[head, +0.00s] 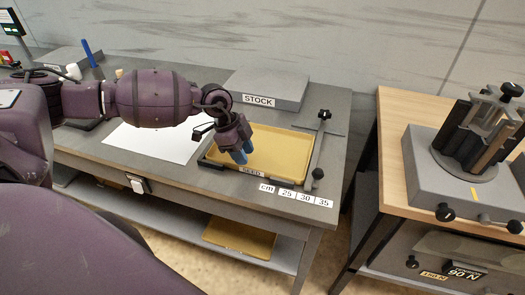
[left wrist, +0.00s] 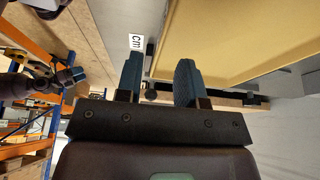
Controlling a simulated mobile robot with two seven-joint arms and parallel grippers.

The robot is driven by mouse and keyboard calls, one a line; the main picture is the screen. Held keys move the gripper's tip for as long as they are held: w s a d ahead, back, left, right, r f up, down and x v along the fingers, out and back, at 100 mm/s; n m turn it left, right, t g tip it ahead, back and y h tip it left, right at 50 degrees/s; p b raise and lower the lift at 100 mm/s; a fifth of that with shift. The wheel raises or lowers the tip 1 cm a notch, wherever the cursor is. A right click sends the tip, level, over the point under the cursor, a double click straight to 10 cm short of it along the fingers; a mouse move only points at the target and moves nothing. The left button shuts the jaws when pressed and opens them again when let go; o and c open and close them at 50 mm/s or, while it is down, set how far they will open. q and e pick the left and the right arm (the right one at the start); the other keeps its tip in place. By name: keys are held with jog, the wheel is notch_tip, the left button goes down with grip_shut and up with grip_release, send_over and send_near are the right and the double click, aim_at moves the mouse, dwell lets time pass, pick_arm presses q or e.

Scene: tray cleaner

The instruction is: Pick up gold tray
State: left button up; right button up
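A gold tray (head: 283,152) lies flat on the grey bench in a dark frame; it also fills the upper right of the left wrist view (left wrist: 225,35). My left gripper (head: 239,156) points down at the tray's front left part, its blue fingertips covering a bit of it. In the left wrist view the two fingers (left wrist: 158,75) stand apart with nothing held between them. Whether they touch the tray I cannot tell. A second gold tray (head: 240,238) lies on the shelf under the bench. What looks like my right gripper (left wrist: 68,76) is small at the left of the wrist view.
A grey block labelled STOCK (head: 267,90) is behind the tray. A clamp-like bar with black knobs (head: 321,145) runs along the tray's right. White paper (head: 155,140) lies at its left. A wooden-topped table (head: 395,125) with a machine (head: 470,165) stands right, across a gap.

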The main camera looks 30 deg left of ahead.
aim_at(250, 168)
pick_arm(q)
jog(key=shift+a+b+x, duration=0.1)
jog(key=shift+b+x, duration=0.05)
jog(key=shift+x, duration=1.25)
jog(key=shift+a+b+x, duration=0.15)
jog(key=shift+x, duration=1.2)
jog(key=shift+w, duration=0.1)
jog(key=c, duration=0.6)
grip_shut()
pick_arm(e)
jog(key=shift+f, duration=0.35)
